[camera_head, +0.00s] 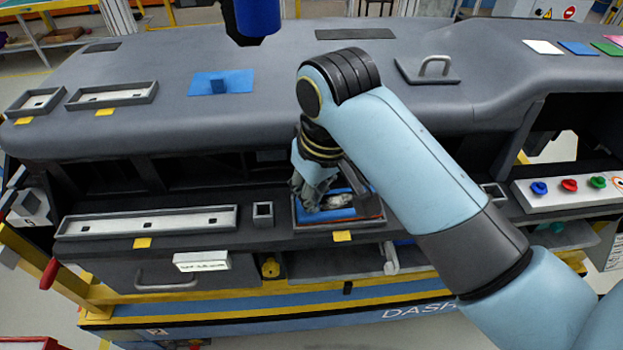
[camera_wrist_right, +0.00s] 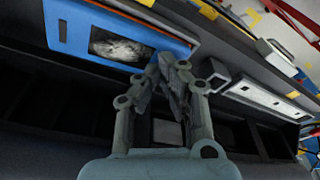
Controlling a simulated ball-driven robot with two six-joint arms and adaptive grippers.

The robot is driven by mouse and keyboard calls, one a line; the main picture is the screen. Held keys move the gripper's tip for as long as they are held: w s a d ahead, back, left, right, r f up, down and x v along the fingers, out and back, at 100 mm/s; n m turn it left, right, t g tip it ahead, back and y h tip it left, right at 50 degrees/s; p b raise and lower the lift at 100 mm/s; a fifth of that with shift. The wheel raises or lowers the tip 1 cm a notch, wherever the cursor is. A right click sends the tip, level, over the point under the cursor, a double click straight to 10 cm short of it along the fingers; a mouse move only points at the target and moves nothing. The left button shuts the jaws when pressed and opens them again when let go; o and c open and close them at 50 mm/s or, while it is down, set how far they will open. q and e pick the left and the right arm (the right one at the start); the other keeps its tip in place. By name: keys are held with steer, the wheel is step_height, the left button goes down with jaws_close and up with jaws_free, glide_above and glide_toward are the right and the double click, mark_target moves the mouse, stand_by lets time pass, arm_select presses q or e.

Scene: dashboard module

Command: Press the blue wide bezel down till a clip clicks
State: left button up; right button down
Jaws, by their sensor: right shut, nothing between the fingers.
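The blue wide bezel (camera_head: 339,201) sits in a dark tray-like frame on the lower ledge of the dashboard. It has a light opening, and an orange-red strip runs along the near edge. In the right wrist view the blue bezel (camera_wrist_right: 66,32) fills the upper left, with a grey patterned opening. My right gripper (camera_head: 309,203) is shut and empty, at the left part of the bezel. In the right wrist view its fingertips (camera_wrist_right: 172,62) are close by the bezel's edge; I cannot tell whether they touch. The arm hides part of the frame. My left gripper is not in view.
Left of the bezel's frame are a small square socket (camera_head: 263,213) and a long pale slot (camera_head: 150,222). A blue plate (camera_head: 220,83) lies on the upper surface. The dashboard's overhanging top is behind the gripper. A button panel (camera_head: 570,190) is at the right.

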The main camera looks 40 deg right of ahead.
step_height(320, 180, up, 8)
steer(key=shift+f+p, duration=0.25)
steer(key=shift+p, duration=0.05)
stand_by(0.3)
